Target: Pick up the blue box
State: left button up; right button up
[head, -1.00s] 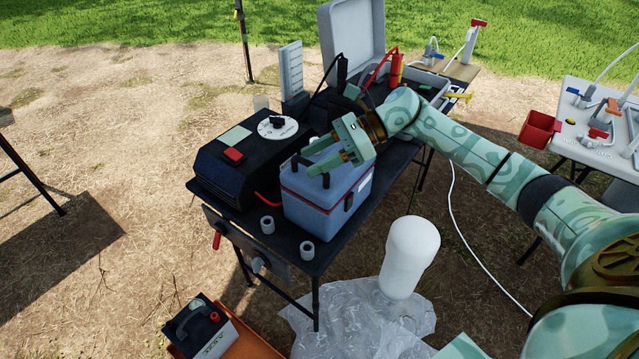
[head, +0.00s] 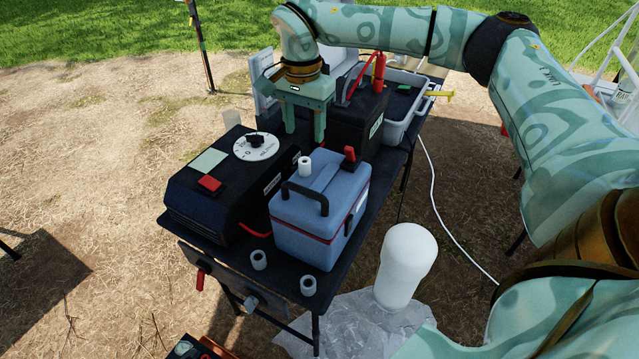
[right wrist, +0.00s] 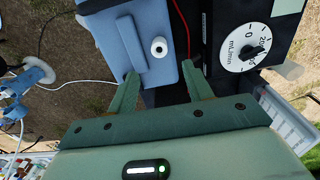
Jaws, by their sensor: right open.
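The blue box (head: 320,215) is a cooler with a blue-grey body, a lighter lid, a red seam and a dark handle. It stands upright on the black table (head: 345,275), with a small white cap on its lid. My right gripper (head: 305,132) points down behind the box, fingers apart and empty. In the right wrist view the blue box (right wrist: 135,45) lies just beyond the fingertips of my right gripper (right wrist: 160,85), apart from them as far as I can tell. My left gripper is not in view.
A black pump unit (head: 225,180) with a dial stands left of the box. A black battery-like case (head: 360,120) with red parts and a grey tray (head: 405,105) stand behind it. Two small grey cups (head: 259,259) sit at the front edge. A white bottle (head: 404,262) stands below.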

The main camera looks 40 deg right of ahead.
jog(key=b, duration=0.1)
send_over(303, 173)
jog(key=w+d, duration=0.1)
jog(key=d, duration=0.1)
jog(key=f, duration=0.4)
jog(key=shift+w+a+f, duration=0.1)
jog(key=shift+a+f, duration=0.05)
jog(key=shift+a, duration=0.1)
jog(key=f+b, duration=0.2)
jog(key=f, duration=0.1)
jog(key=f+b, duration=0.1)
jog(key=f, duration=0.1)
jog(key=shift+s+a+f, duration=0.2)
jog(key=shift+a+f, duration=0.05)
jog(key=shift+a, duration=0.15)
jog(key=shift+s+r, duration=0.1)
jog(key=shift+r, duration=0.1)
jog(key=c, duration=1.1)
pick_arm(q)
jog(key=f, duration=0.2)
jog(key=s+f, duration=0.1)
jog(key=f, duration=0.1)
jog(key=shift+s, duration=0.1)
pick_arm(e)
grip_shut()
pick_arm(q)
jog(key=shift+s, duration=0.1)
